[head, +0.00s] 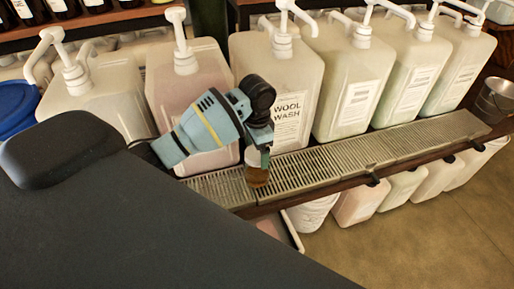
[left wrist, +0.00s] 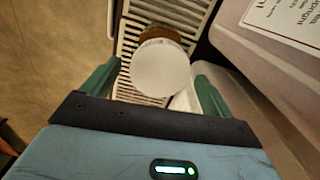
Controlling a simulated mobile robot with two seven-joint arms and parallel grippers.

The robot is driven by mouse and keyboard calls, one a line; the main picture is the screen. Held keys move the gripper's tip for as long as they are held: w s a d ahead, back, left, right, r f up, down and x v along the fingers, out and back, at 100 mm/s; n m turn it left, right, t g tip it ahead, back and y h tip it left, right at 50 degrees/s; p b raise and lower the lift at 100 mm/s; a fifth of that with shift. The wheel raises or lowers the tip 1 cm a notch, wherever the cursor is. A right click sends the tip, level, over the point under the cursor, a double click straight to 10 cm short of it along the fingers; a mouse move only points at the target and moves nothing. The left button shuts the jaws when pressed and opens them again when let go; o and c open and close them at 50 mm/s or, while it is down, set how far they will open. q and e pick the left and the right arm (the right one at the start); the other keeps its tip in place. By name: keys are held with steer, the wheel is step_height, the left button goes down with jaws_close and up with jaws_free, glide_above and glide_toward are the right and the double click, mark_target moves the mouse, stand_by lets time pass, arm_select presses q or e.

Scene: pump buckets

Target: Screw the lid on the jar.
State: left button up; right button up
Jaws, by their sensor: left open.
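A small brown jar (head: 257,177) stands on the metal drip grate in front of the wool wash container. In the left wrist view a round white lid (left wrist: 160,68) shows over the jar, with the brown jar (left wrist: 160,32) visible behind its far edge. I cannot tell whether the lid is seated on the rim or tilted. My left gripper (head: 260,153) points down at the jar's top. In the left wrist view its green fingers (left wrist: 156,76) are apart, one on each side of the lid, with gaps showing. My right gripper is not in view.
The wool wash container (head: 292,105) and several other pump containers stand close behind the grate (head: 330,155). A metal bucket (head: 494,100) is at the far right. More containers sit below the shelf. The floor (head: 430,240) at the front right is clear.

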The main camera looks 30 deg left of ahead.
arm_select(q)
steer(key=n, duration=0.6)
steer(key=shift+n, duration=0.3)
steer(key=n, duration=0.5)
steer(key=shift+n, duration=0.4)
steer(key=shift+c, duration=0.2)
steer(key=c, duration=1)
steer(key=shift+c, duration=0.2)
